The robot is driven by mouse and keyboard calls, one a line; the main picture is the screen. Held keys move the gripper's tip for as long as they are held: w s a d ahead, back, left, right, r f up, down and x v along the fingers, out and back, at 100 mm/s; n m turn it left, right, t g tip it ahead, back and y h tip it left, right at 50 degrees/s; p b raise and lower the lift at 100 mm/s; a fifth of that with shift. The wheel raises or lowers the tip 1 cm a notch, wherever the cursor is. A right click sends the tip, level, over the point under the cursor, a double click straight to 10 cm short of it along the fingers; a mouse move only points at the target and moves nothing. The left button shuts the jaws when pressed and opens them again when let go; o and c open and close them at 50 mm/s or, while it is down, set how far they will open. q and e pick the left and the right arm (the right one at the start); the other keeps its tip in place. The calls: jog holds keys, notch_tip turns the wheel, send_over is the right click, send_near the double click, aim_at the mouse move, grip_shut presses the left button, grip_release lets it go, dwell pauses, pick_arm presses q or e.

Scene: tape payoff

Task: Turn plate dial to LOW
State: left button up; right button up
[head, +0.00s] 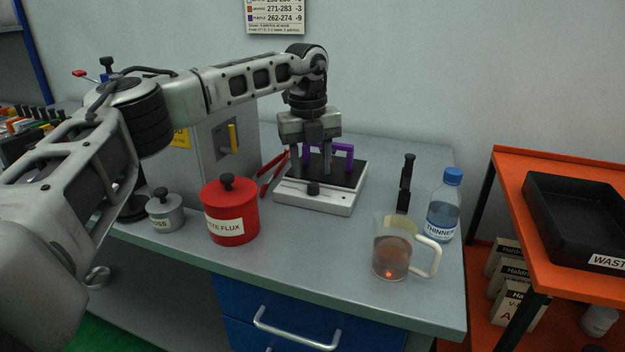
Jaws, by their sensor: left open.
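The plate (320,202) is a white box with a dark top, standing on the grey bench. Its small dark dial (313,188) is on the front side, left of centre. The dial's pointer and markings are too small to read. My left gripper (316,165) points straight down over the plate with its two fingers apart. The fingers appear above and behind the dial, and I cannot tell their exact height over the plate. A purple bracket-shaped thing (345,152) shows behind the fingers at the plate's back, partly hidden. My right gripper is not in view.
A red canister (231,222) and a grey lidded pot (165,215) stand left of the plate, with red-handled pliers (272,172) beside it. A glass jug (391,257), a thinner bottle (443,212) and a black tool (405,185) stand right. An orange cart (535,165) is farther right.

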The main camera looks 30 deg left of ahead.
aim_at(313, 184)
pick_arm(q)
jog(key=shift+w+f, duration=0.1)
jog(key=shift+f, duration=1.7)
grip_shut()
jog(key=shift+r, duration=0.1)
